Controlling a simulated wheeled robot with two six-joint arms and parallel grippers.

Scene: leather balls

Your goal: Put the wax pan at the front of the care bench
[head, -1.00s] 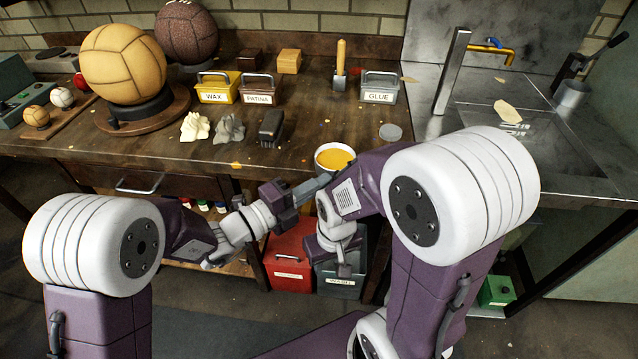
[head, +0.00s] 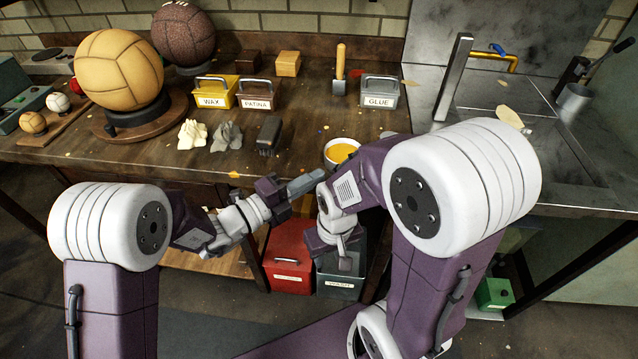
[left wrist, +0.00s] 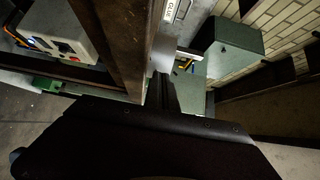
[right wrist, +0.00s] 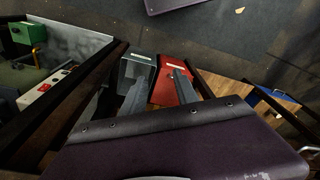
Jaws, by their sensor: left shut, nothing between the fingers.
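The wax pan (head: 341,151), a round white pan with yellow-orange wax, stands upright near the front edge of the care bench (head: 280,170). My right arm hides part of its right side in the head view. My left gripper (head: 318,178) is shut and empty, its tips just in front of the pan; I cannot tell whether they touch it. Its closed fingers show in the left wrist view (left wrist: 160,92), where I cannot make out the pan. My right gripper (right wrist: 160,88) is open and empty, pointing down in front of the bench, above the bins.
A yellow WAX tin (head: 216,93), PATINA tin (head: 258,95), GLUE tin (head: 379,93) and dark brush (head: 269,136) stand behind. Large balls are at left. Red (head: 289,262) and grey (head: 340,286) bins sit below. Bare wood lies left of the pan.

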